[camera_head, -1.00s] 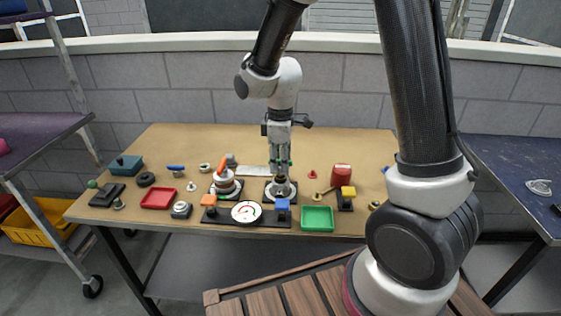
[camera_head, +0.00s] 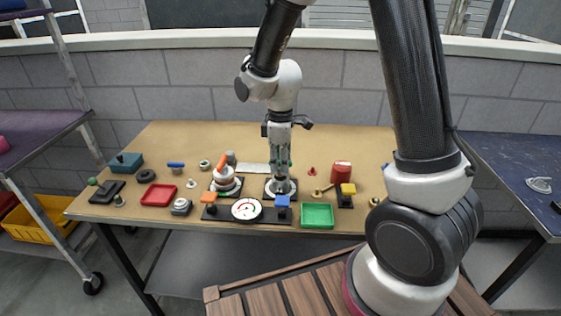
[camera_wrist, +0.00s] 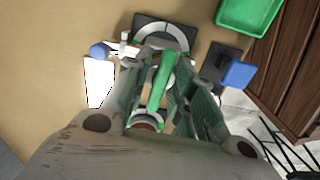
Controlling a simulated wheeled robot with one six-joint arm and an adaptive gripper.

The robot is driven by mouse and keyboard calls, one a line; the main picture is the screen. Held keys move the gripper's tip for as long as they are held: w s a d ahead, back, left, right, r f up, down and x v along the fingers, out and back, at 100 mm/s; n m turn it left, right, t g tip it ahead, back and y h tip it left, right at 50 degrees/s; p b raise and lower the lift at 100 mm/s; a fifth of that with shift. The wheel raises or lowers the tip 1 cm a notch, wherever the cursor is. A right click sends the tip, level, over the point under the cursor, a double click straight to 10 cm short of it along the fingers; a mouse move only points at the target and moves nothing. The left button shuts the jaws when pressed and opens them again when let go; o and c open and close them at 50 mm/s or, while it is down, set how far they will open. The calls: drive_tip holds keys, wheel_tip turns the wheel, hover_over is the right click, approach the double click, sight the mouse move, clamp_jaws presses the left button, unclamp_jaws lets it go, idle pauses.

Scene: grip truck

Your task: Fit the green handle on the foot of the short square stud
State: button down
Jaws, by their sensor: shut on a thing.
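My gripper (camera_head: 281,168) points down over the right-hand black square plate with a grey round fitting (camera_head: 269,194). In the wrist view, my gripper (camera_wrist: 163,85) has its fingers on both sides of the green handle (camera_wrist: 162,72), a narrow green bar, and is shut on it. The black plate and its pale ring (camera_wrist: 139,22) show just beyond the handle's far end. The fingers hide the short square stud and its foot, so I cannot tell whether the handle touches or sits on it.
To the left, a similar fitting (camera_head: 225,181) carries an orange handle (camera_head: 221,161). A dark bar with a round dial (camera_head: 246,209) lies in front, with a blue block (camera_head: 282,201). A green tray (camera_head: 317,216) is front right, a red tray (camera_head: 158,195) left.

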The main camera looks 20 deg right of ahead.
drive_tip(key=shift+f, duration=0.25)
idle(0.7)
drive_tip(key=c, duration=0.8)
unclamp_jaws()
drive_tip(key=shift+r, duration=3.75)
drive_tip(key=shift+s+d+m, duration=0.15)
drive_tip(key=shift+s+m, duration=0.25)
drive_tip(key=shift+m, duration=0.4)
drive_tip(key=s+d+r+m+t, duration=0.2)
drive_tip(key=s+d+r+m, duration=0.3)
drive_tip(key=s+d+r, duration=0.2)
drive_tip(key=s+d+r+m+t, duration=0.2)
drive_tip(key=s+d+r+m, duration=0.4)
drive_tip(key=s, duration=0.6)
drive_tip(key=shift+d+r, duration=0.8)
drive_tip(key=shift+r, duration=0.05)
